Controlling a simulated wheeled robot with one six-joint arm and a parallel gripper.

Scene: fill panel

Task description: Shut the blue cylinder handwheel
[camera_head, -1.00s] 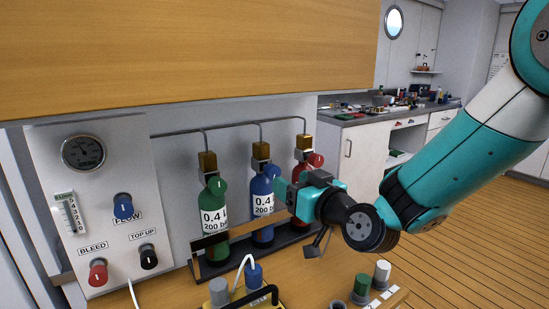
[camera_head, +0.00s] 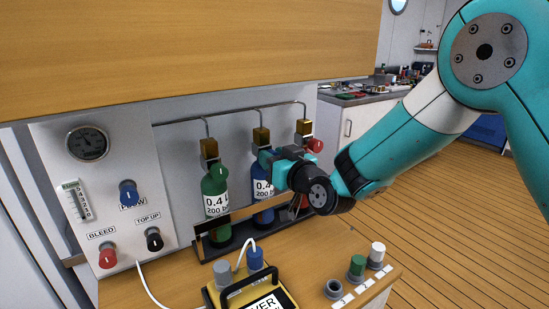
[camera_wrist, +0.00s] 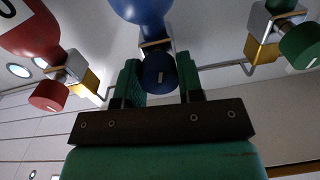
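The blue cylinder (camera_head: 262,190) stands between a green and a red one. Its blue handwheel (camera_wrist: 159,75) shows face-on in the wrist view, with a short white mark pointing roughly up and down; in the head view it is hidden behind my gripper. My gripper (camera_head: 268,161) is at the neck of the blue cylinder. In the wrist view its two green fingers (camera_wrist: 160,83) stand apart, one on each side of the handwheel. Small gaps seem to show, but I cannot tell whether a finger touches it.
The green cylinder (camera_head: 215,193) with its handwheel and the red handwheel (camera_head: 315,146) flank the blue one closely. A rack rail (camera_head: 240,214) crosses in front. A wooden cabinet (camera_head: 200,50) hangs above. A yellow box (camera_head: 252,290) and a gauge panel (camera_head: 100,200) stand nearby.

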